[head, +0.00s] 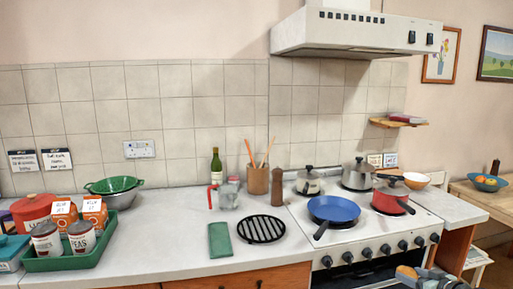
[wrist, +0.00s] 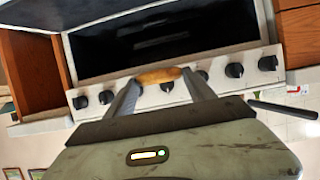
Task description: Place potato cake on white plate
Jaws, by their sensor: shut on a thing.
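The potato cake (wrist: 160,76) is a golden-brown oval piece in the wrist view. My gripper (wrist: 163,82) is shut on it, with a finger at each end. The cake is held in front of the stove's knob panel, apart from it as far as I can tell. In the head view my gripper (head: 408,271) shows at the bottom right edge, in front of the oven. I cannot make out a white plate in either view.
The white stove (head: 290,215) carries a blue pan (head: 333,209), a red pot (head: 391,200) and other pots. A black trivet (head: 261,229) and green cloth (head: 220,240) lie on the counter left of it. A green tray (head: 68,262) holds cans. The counter's middle is mostly clear.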

